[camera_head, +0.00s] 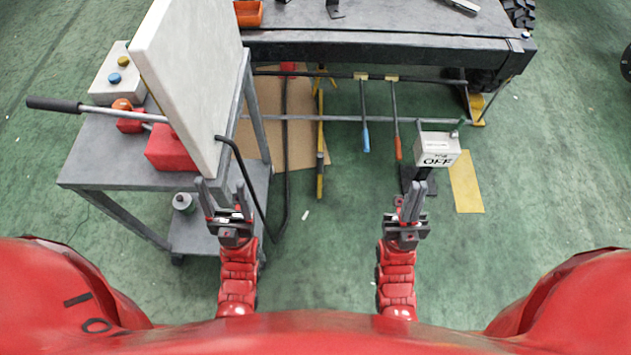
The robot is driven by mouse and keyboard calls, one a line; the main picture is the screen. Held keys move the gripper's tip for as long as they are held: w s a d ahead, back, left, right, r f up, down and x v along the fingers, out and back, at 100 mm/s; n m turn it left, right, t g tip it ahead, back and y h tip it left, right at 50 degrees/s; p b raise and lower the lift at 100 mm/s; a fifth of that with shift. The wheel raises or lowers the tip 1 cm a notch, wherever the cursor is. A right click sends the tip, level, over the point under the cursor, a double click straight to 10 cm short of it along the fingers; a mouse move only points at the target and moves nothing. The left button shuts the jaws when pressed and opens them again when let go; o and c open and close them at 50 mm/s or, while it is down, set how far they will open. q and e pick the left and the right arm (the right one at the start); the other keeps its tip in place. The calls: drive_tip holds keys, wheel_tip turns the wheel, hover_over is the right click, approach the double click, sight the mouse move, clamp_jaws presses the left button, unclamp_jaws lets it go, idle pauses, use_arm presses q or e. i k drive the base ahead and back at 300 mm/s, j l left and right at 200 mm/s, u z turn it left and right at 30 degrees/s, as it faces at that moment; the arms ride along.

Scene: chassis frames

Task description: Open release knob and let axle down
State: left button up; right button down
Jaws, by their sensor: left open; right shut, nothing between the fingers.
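A red hand pump (170,148) with a long black-gripped lever (55,104) sits on a grey cart at the left. An orange round knob (122,104) is at its left end and may be the release knob. A white upright panel (190,70) hides part of the pump. I cannot make out the axle for sure. My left gripper (221,192) is open and empty, in front of the panel's lower edge, apart from the knob. My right gripper (411,196) is shut and empty, below the white OFF box.
The grey cart (85,172) carries a box with blue and yellow buttons (118,70). A black hose (247,180) hangs beside it. A white OFF box (437,150) stands at the right. A dark workbench (390,45) spans the back. Green floor is free between my grippers.

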sight(122, 104)
drive_tip(key=j+u, duration=0.1)
drive_tip(key=u, duration=1.15)
